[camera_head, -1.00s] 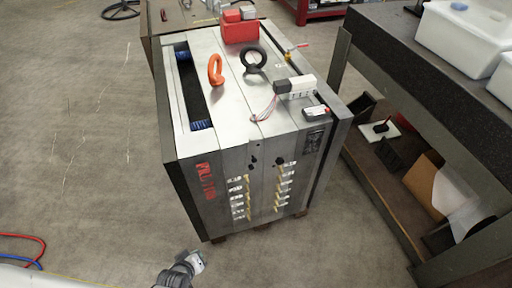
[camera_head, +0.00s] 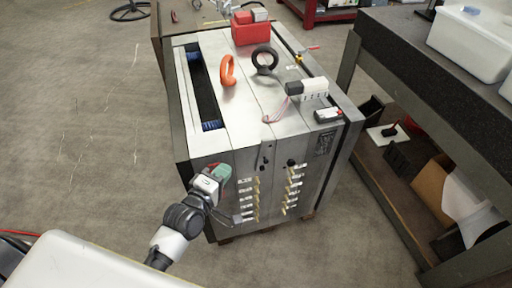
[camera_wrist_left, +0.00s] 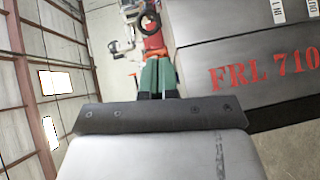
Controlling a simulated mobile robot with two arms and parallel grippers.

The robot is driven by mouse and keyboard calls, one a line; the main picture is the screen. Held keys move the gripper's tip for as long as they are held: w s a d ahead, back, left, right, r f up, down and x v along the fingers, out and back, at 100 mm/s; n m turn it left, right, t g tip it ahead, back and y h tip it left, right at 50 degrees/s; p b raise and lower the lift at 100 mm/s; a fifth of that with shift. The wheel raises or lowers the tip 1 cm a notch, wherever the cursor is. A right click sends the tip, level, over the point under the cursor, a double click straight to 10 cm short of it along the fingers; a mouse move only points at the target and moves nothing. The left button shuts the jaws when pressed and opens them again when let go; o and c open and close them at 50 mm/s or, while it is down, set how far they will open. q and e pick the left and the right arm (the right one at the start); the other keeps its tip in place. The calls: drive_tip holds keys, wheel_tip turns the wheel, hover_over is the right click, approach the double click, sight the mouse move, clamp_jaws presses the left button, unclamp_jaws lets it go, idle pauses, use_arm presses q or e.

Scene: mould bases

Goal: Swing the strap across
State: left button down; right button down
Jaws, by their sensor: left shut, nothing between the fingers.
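The grey steel mould base (camera_head: 225,130) stands upright mid-view in the head view. A small dark strap-like piece (camera_head: 265,157) hangs on its front face near the top edge, left of a dark round knob (camera_head: 291,162). It is too small to make out its pivot. My left gripper (camera_head: 221,173) is in front of the face's upper left part, apart from the strap and left of it. Its green fingers are together and empty; they also show in the left wrist view (camera_wrist_left: 157,76), beside the mould base's red lettering (camera_wrist_left: 265,70). My right gripper is not in view.
An orange ring (camera_head: 227,70), a black ring (camera_head: 265,60), a red box (camera_head: 251,30) and a white-and-black block (camera_head: 307,89) sit on top. Pale hose fittings (camera_head: 256,195) line the front. A dark workbench (camera_head: 398,60) stands right. The floor at left is open.

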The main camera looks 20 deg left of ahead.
use_arm(q)
approach(268, 142)
drive_tip(key=w+a, duration=0.4)
drive_tip(key=shift+a+f, duration=0.15)
drive_tip(key=shift+a, duration=0.05)
drive_tip(key=shift+w+d+f, duration=0.2)
drive_tip(key=shift+w+d, duration=0.4)
drive_tip(key=shift+d, duration=0.25)
drive_tip(key=shift+w+d+f, duration=0.15)
drive_tip(key=shift+w+d, duration=0.45)
drive_tip(key=shift+d, duration=0.2)
drive_tip(key=shift+p, duration=0.35)
drive_tip(key=shift+w+d+r+p, duration=0.1)
drive_tip(key=shift+r+p, duration=0.15)
drive_tip(key=shift+p, duration=0.1)
drive_tip(key=d+p, duration=0.1)
drive_tip(key=p, duration=0.1)
drive_tip(key=w+m+g+p, duration=0.1)
drive_tip(key=shift+d+r+y+p, duration=0.35)
drive_tip(key=shift+y, duration=0.05)
drive_tip(key=shift+w+d+f+g+p, duration=0.1)
drive_tip(key=shift+w+d+g+p, duration=0.15)
drive_tip(key=shift+g+p, duration=0.1)
drive_tip(key=shift+d+f+m, duration=0.1)
drive_tip(key=shift+f+m, duration=0.05)
drive_tip(key=shift+m, duration=0.15)
drive_tip(key=shift+f, duration=0.2)
